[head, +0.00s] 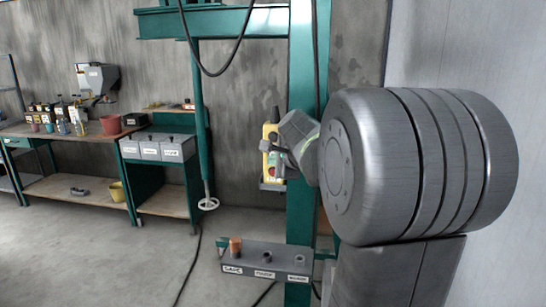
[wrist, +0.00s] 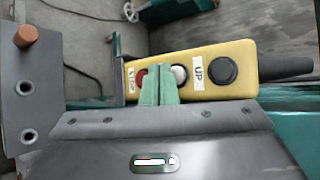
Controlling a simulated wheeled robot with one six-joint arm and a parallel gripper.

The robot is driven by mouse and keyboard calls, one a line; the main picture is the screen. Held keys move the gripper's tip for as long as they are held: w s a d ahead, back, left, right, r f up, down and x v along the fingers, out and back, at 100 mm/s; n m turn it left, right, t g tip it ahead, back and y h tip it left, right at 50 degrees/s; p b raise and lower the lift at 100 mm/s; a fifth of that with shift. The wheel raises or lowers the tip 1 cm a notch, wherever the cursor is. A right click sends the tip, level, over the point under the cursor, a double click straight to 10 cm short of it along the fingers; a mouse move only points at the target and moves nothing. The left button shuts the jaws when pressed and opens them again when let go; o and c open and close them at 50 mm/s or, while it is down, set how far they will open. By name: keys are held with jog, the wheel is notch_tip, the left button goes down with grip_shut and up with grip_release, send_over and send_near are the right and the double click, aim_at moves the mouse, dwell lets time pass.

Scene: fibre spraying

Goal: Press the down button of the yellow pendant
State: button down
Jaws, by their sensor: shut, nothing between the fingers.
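The yellow pendant (head: 267,135) hangs beside the green post in the head view, partly behind my wrist. In the wrist view the pendant (wrist: 240,55) lies sideways, with a black button (wrist: 222,70) labelled UP, a pale button (wrist: 179,75) and a red button (wrist: 140,78) near a STOP label. The pale button's label is not visible; the fingers cover the face beside it. My gripper (wrist: 160,70) is shut and empty, its green fingertips over the pendant between the red and pale buttons. I cannot tell whether they touch it.
The green post (head: 302,60) stands right behind my wrist. A grey holder (head: 265,268) with an orange-brown plug (head: 235,245) sits below; its holes also show in the wrist view. A workbench (head: 80,130) stands far left. The floor between is mostly clear, with a cable.

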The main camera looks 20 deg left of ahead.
jog(key=s, duration=0.2)
jog(key=s+d, duration=0.1)
jog(key=s, duration=0.2)
jog(key=shift+d+p, duration=0.1)
jog(key=shift+p, duration=0.25)
jog(key=shift+w, duration=0.15)
dwell(0.3)
jog(key=s, duration=0.2)
jog(key=s+d, duration=0.1)
jog(key=s, duration=0.1)
jog(key=shift+p, duration=0.3)
jog(key=shift+w+a, duration=0.1)
jog(key=shift+w, duration=0.05)
dwell(0.4)
